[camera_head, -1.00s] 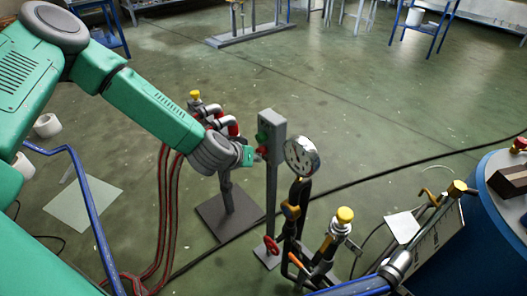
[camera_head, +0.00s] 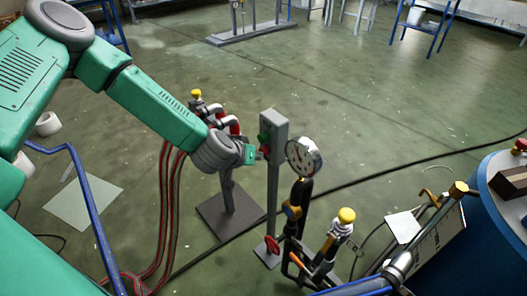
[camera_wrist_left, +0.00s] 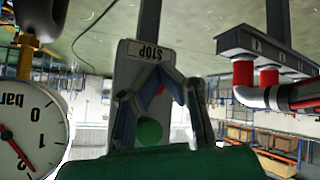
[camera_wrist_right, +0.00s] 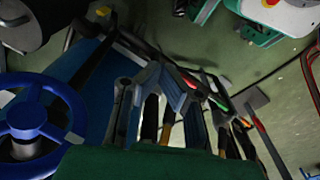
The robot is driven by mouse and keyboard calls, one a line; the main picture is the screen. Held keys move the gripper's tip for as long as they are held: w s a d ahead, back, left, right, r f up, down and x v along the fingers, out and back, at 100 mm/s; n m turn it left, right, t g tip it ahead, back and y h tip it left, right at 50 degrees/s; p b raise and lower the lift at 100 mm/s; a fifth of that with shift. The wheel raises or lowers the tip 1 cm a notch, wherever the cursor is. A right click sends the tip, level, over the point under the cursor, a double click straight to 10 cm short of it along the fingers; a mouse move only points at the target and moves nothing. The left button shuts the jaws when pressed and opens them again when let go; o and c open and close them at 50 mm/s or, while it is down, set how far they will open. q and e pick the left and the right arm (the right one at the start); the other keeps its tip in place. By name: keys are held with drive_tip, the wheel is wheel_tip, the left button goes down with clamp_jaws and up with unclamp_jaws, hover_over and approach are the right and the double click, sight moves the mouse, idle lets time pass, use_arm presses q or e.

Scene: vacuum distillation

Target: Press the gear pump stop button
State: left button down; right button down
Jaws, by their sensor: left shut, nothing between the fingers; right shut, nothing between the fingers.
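The grey button box (camera_head: 273,132) stands on a post in the head view, with a green button (camera_head: 263,137) and a red stop button partly hidden by my gripper. My left gripper (camera_head: 250,155) is shut and empty, right at the box's front. In the left wrist view, which looks upside down, the box carries a STOP label (camera_wrist_left: 150,52) and the green button (camera_wrist_left: 149,130). My left fingers (camera_wrist_left: 160,78) cover most of the red button (camera_wrist_left: 160,90). I cannot tell whether they touch it. My right gripper (camera_wrist_right: 168,78) is shut and empty in the right wrist view.
A pressure gauge (camera_head: 303,157) stands close to the right of the box. Pipes with red sections (camera_head: 228,122) and red hoses (camera_head: 172,210) are left of it. A blue tank (camera_head: 480,240) is at the right. A blue handwheel (camera_wrist_right: 32,125) is beside my right gripper.

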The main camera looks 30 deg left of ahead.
use_arm(q)
drive_tip(key=shift+s+a+f, duration=0.1)
drive_tip(key=shift+s+a, duration=0.35)
drive_tip(key=shift+a, duration=0.1)
drive_tip(key=shift+s, duration=0.1)
drive_tip(key=s, duration=0.1)
drive_tip(key=s+a+p, duration=0.1)
drive_tip(key=s, duration=0.1)
drive_tip(key=s+a+p, duration=0.1)
drive_tip(key=s, duration=0.1)
drive_tip(key=shift+s+a, duration=0.1)
drive_tip(key=shift+s, duration=0.05)
idle(0.7)
